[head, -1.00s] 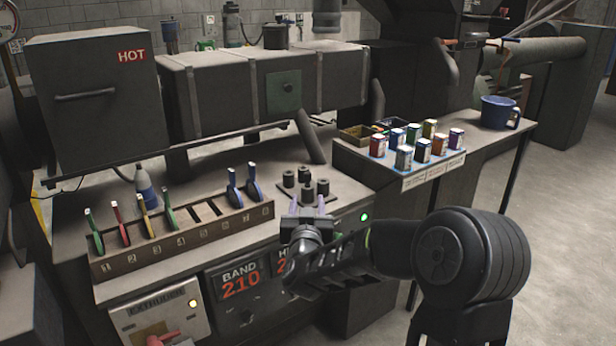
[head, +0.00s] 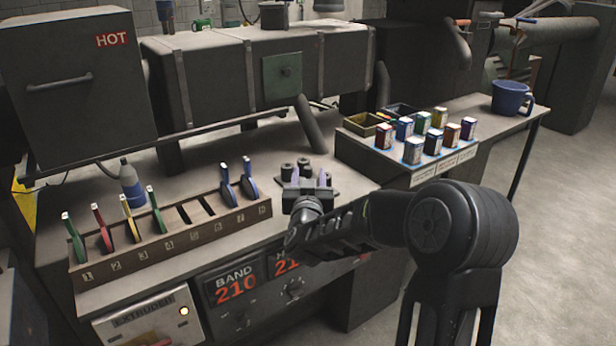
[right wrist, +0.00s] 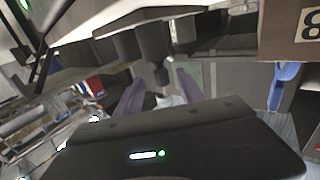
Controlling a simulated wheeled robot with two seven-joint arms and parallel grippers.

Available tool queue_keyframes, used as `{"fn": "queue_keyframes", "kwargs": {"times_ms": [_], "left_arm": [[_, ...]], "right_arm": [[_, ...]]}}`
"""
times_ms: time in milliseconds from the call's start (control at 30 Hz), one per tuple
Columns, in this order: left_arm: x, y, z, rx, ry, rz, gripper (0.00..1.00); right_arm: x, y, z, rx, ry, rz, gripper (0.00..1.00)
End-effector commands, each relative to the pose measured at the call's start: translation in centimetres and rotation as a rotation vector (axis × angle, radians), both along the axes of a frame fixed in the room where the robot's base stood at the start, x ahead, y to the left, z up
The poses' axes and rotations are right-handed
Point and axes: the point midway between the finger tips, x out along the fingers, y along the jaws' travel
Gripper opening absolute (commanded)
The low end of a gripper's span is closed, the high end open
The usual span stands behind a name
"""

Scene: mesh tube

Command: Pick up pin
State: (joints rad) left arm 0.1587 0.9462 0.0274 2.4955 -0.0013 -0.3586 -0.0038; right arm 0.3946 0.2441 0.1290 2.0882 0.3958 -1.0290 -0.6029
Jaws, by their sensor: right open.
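Several short dark cylinders (head: 305,165) stand on a small dark plate on the machine's bench; I cannot tell for sure which is the pin. My right gripper (head: 308,181) is in front of them and hides part of the group. Its two purple fingers are apart and point toward the cylinders. In the right wrist view the fingers (right wrist: 159,88) are open, with a dark stepped cylinder (right wrist: 153,48) just beyond and between them. I see no grip on it, and contact cannot be told. My left gripper is not in view.
A numbered rack (head: 165,240) with several coloured-handled tools stands left of my gripper. Small coloured tins (head: 433,143) and a blue mug (head: 510,98) stand on the right shelf. A box marked HOT (head: 70,85) and a long barrel (head: 250,75) are behind.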

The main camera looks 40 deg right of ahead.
Motion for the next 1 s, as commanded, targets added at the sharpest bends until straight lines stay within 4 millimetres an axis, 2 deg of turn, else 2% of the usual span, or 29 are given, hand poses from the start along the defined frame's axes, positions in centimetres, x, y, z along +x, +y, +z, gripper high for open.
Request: {"fn": "queue_keyframes", "kwargs": {"times_ms": [367, 733, 1000], "left_arm": [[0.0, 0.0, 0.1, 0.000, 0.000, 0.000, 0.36], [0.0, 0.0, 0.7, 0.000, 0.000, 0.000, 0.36], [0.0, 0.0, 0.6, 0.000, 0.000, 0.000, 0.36]], "right_arm": [[0.5, -0.3, 0.0, 0.000, 0.000, 0.000, 0.45], [4.3, -2.9, -0.2, 0.001, 0.000, 0.000, 0.45], [4.6, -3.1, -0.2, 0.000, 0.000, 0.001, 0.45]]}}
